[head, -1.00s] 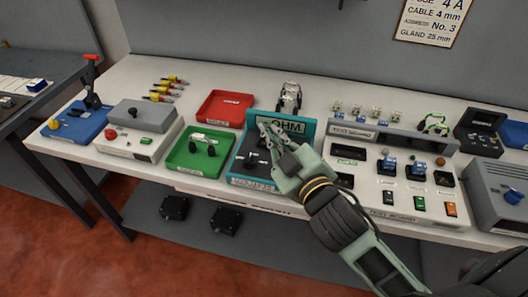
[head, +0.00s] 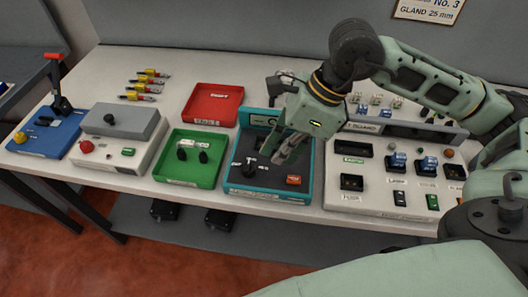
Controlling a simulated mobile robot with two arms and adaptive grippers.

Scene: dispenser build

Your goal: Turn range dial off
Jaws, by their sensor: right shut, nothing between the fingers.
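The range dial appears to be the black knob (head: 249,167) on the dark face of the teal-framed meter (head: 232,189), whose OHM sign is now mostly covered by my arm. The knob's exact pointer setting is too small to read. My right gripper (head: 284,157) reaches down over the meter from above right. Its fingers are shut and empty, to the right of the knob and apart from it. An orange-red piece (head: 293,180) sits at the meter's front right corner. My left gripper is not in view.
A green tray (head: 171,170) with black-ended parts stands left of the meter, a red tray (head: 190,111) behind it. The test board (head: 338,198) with switches is close on the right. A grey box (head: 125,121) and blue lever unit (head: 67,129) are further left.

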